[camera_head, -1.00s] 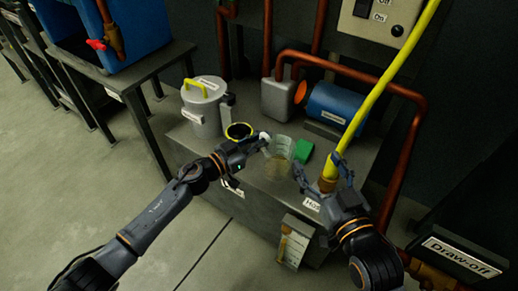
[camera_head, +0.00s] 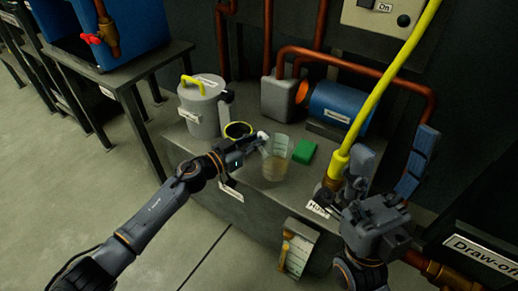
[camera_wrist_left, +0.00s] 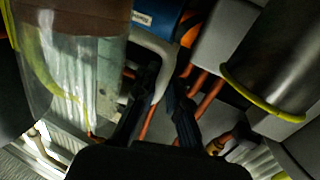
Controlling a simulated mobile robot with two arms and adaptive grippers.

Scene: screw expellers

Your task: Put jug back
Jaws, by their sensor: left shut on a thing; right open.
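The clear jug (camera_head: 276,166), with graduation marks and some brownish liquid low inside, is upright over the grey bench top. My left gripper (camera_head: 260,138) is at its white handle, on the jug's left side, and is shut on it. In the left wrist view the jug (camera_wrist_left: 75,75) fills the left side, and its white handle (camera_wrist_left: 158,55) runs between the fingers (camera_wrist_left: 160,90). I cannot tell whether the jug's base touches the bench. My right gripper (camera_head: 393,165) is open and empty, its fingers spread to the right of the yellow hose.
A yellow-rimmed dark round opening (camera_head: 238,130) and a grey lidded can (camera_head: 203,108) are left of the jug. A green block (camera_head: 304,152) is just right of it. A blue motor (camera_head: 335,107) is behind, and a yellow hose (camera_head: 378,103) hangs at right.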

